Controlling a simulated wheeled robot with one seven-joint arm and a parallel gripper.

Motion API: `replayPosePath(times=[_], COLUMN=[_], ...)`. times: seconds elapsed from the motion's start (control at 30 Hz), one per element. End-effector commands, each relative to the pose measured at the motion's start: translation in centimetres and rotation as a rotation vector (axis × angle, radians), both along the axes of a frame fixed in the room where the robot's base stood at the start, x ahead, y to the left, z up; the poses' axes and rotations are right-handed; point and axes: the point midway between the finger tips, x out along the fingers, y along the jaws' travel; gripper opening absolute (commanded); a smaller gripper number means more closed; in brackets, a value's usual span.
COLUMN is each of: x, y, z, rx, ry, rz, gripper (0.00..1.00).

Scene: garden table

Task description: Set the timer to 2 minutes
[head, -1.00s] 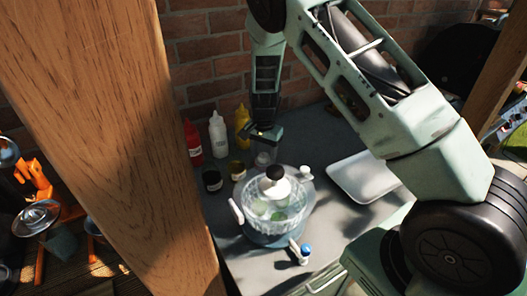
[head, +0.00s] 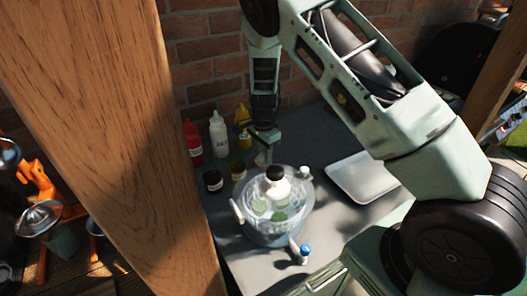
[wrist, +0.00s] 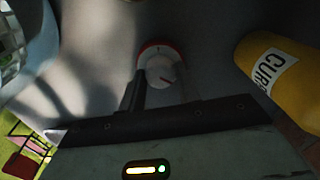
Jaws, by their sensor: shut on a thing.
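The timer (wrist: 161,63) shows in the wrist view as a small round white dial with a red rim and a red pointer mark. The pointer aims toward the lower right; the scale is too blurred to read. My gripper (wrist: 163,92) is shut on the timer, its dark fingers at the near side of the dial. In the head view my gripper (head: 264,150) points down behind the glass drink dispenser, and the timer is mostly hidden there.
A yellow bottle (wrist: 281,77) stands right of the timer in the wrist view. In the head view, red (head: 193,142) and white (head: 218,133) bottles and dark jars (head: 213,180) stand left. The dispenser (head: 272,225) is in front; a white tray (head: 362,178) lies right.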

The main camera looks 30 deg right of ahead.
Motion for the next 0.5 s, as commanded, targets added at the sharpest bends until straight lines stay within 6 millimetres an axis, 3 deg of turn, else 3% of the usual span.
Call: replayPosePath(times=[0.27,0.3,0.33,0.5], x=[0.04,0.04,0.04,0.03], y=[0.01,0.01,0.01,0.00], z=[0.05,0.05,0.05,0.04], rx=[0.000,0.000,0.000,0.000], ry=[-0.001,-0.001,-0.001,-0.001], rz=[-0.004,-0.003,-0.003,-0.002], gripper=[0.10,0.44,0.52,0.54])
